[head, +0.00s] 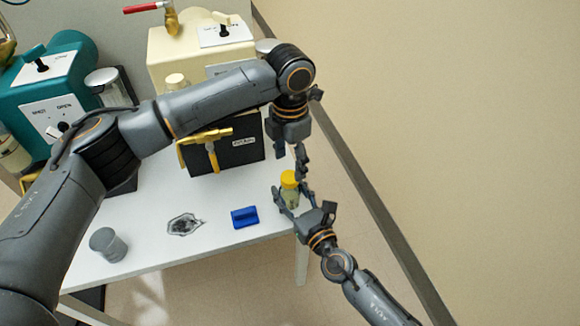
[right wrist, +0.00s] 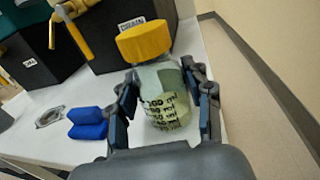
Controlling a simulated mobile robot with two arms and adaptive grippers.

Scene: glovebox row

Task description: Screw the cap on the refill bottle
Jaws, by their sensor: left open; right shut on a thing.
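The refill bottle (head: 290,197) is small, clear and greenish, and stands upright at the right edge of the white table. The yellow cap (head: 289,178) sits on its mouth; I cannot tell how tight it is. In the right wrist view the bottle (right wrist: 168,112) shows volume markings, with the cap (right wrist: 144,41) on top. My right gripper (head: 292,203) is shut around the bottle's sides, and its fingers also show in the right wrist view. My left gripper (head: 291,160) points down just above the cap, open and apparently empty.
A blue block (head: 244,217), a dark-patterned flat piece (head: 185,224) and a grey cup (head: 108,244) are on the table (head: 205,255). A black box marked DRAIN (head: 236,152) with a yellow valve (head: 208,148) stands behind. Teal (head: 45,85) and cream (head: 190,50) units stand at the back.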

